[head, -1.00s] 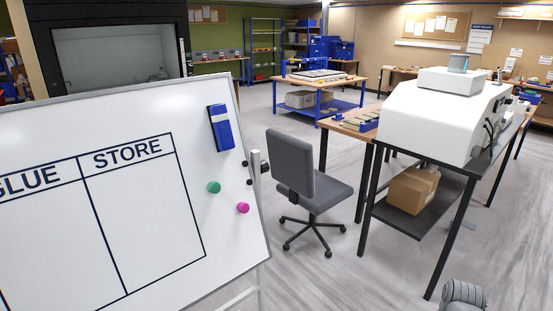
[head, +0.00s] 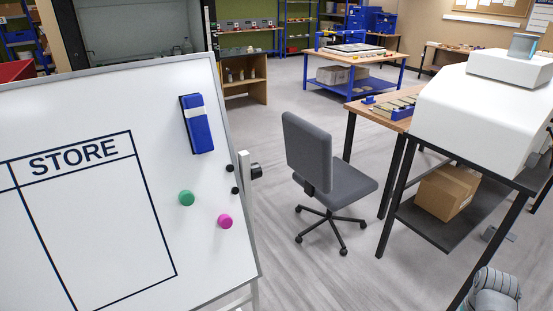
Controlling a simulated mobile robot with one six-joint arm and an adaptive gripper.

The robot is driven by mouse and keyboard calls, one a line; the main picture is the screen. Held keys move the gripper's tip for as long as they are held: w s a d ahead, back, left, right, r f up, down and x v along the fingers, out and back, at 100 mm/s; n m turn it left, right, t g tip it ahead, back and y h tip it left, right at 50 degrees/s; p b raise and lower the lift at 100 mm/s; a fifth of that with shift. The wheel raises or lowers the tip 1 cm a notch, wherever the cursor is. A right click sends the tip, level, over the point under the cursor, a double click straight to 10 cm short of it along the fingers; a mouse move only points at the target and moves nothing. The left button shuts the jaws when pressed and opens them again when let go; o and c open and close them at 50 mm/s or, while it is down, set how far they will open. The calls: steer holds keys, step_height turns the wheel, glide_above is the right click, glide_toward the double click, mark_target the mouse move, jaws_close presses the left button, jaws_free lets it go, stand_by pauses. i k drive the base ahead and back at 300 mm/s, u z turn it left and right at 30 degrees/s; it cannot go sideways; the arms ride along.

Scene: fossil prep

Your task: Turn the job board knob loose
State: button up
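The white job board (head: 105,225) fills the left of the head view, tilted, with a "STORE" column drawn on it. A black knob (head: 256,170) sticks out at the board's right edge, beside a pale upright post (head: 244,165). Which way the knob is turned is too small to tell. My gripper is not in view. A grey rounded part at the bottom right looks like part of my arm, well apart from the knob.
The board holds a blue eraser (head: 197,124), a green magnet (head: 186,198) and a pink magnet (head: 225,221). A grey office chair (head: 325,170) stands right of the board. A black stand (head: 430,220) bears a white machine (head: 480,115). Floor between board and chair is clear.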

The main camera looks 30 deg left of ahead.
mark_target(257, 172)
steer(key=i, duration=2.15)
steer(key=u, duration=3.1)
